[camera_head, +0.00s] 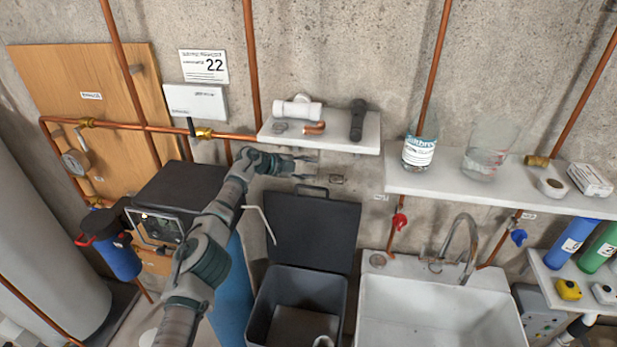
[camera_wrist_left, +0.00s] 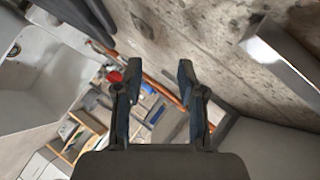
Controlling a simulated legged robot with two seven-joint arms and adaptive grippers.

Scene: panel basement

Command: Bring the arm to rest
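My left arm reaches up from the bottom left in the head view. Its gripper (camera_head: 306,167) is extended to the right near the concrete wall, just below the small white shelf (camera_head: 340,131) and above the open dark bin (camera_head: 300,305). In the left wrist view the two fingers of my left gripper (camera_wrist_left: 158,72) are spread apart. Nothing is between them; the space behind shows a copper pipe and shelving. My right arm and gripper do not show in either view.
The small shelf holds white and copper pipe fittings and a dark torch-like object (camera_head: 357,120). A white sink (camera_head: 440,305) stands right of the bin. A longer shelf (camera_head: 480,190) above it holds a bottle (camera_head: 419,150) and a clear container (camera_head: 487,152). Copper pipes run along the wall.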

